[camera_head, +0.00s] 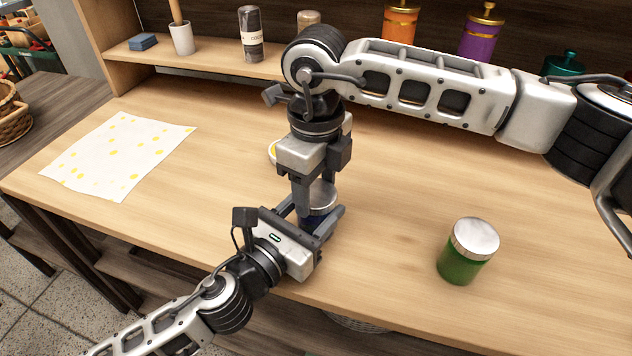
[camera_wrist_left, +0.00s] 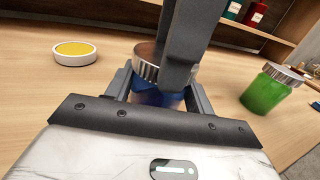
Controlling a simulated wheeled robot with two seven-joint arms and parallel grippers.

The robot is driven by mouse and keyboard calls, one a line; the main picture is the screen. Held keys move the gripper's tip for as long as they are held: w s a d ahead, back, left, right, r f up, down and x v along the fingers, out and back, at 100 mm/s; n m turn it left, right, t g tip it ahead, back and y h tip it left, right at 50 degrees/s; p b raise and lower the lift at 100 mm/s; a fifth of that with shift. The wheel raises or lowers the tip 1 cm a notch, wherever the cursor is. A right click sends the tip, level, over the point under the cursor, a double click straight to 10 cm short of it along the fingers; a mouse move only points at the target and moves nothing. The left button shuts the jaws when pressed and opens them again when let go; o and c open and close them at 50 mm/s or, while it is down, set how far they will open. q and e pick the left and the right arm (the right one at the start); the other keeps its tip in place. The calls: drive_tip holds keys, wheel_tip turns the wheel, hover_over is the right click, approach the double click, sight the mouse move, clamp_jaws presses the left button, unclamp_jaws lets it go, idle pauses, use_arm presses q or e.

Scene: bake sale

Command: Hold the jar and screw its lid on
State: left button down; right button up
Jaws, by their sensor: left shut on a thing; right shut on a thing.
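A blue jar (camera_wrist_left: 158,98) stands upright on the table, in the grip of my left gripper (camera_head: 318,220), whose fingers lie on either side of its body. A silver lid (camera_wrist_left: 147,64) sits on top of the jar; it also shows in the head view (camera_head: 322,195). My right gripper (camera_head: 308,190) comes down from above and is shut on the lid. Its fingers hide part of the lid, and the left gripper hides most of the jar. I cannot tell how tightly the lid sits on the jar.
A green jar with a silver lid (camera_head: 461,262) stands to the right. A white dish with yellow contents (camera_wrist_left: 75,52) is behind my grippers. A spotted cloth (camera_head: 118,155) lies at left. A back shelf (camera_head: 205,62) holds bottles, a cup and a blue stack.

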drive_tip(key=m, duration=0.8)
drive_tip(key=shift+m, duration=0.4)
drive_tip(key=o, duration=1.2)
drive_tip(key=shift+c, duration=0.2)
wheel_tip(320, 180, up, 12)
use_arm(q)
drive_tip(key=shift+c, duration=2.3)
unclamp_jaws()
